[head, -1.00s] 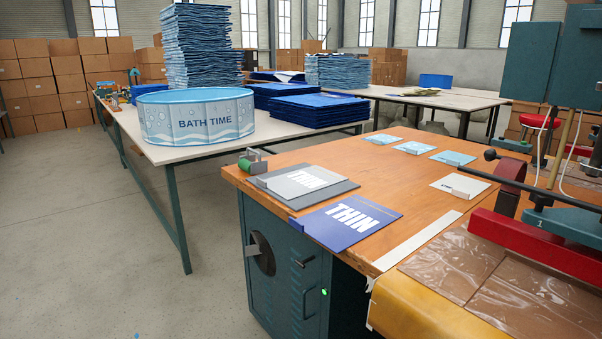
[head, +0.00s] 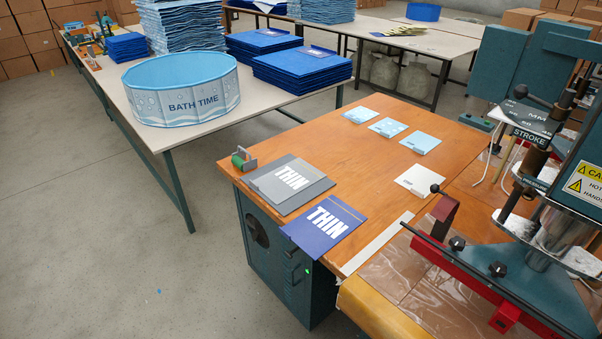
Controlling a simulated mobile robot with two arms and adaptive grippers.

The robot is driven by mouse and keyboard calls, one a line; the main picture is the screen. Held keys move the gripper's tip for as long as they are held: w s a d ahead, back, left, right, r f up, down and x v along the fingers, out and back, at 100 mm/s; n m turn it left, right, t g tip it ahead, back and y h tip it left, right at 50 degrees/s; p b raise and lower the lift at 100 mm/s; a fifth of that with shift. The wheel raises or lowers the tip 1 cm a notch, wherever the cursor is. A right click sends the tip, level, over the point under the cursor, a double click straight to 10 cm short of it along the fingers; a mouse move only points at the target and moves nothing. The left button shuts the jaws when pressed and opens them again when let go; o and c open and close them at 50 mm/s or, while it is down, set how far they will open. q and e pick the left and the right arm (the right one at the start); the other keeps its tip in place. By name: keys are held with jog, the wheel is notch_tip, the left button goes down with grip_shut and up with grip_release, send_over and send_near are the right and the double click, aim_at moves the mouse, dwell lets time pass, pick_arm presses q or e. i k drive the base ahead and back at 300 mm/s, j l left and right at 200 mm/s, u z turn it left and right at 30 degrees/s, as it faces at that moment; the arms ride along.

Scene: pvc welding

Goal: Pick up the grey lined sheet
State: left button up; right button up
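A grey sheet (head: 315,189) marked THIN lies flat near the left edge of the wooden workbench (head: 310,150). A lighter grey piece lies on top of it, slightly offset; I cannot make out lines on either. A blue sheet (head: 325,226) marked THIN lies just in front, close to the grey one, with its corner at the bench's front edge. Neither of my grippers shows in the head view.
A green-handled tool (head: 243,160) sits at the bench's left edge behind the grey sheet. A welding press (head: 530,220) blocks the right. Small light blue cards (head: 388,127) and a white card (head: 418,180) lie farther back. The bench middle is clear.

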aim_at(280, 184)
jog(key=i+j+z, duration=0.2)
jog(key=j+z, duration=0.15)
jog(key=i+j+z, duration=0.2)
jog(key=j+z, duration=0.2)
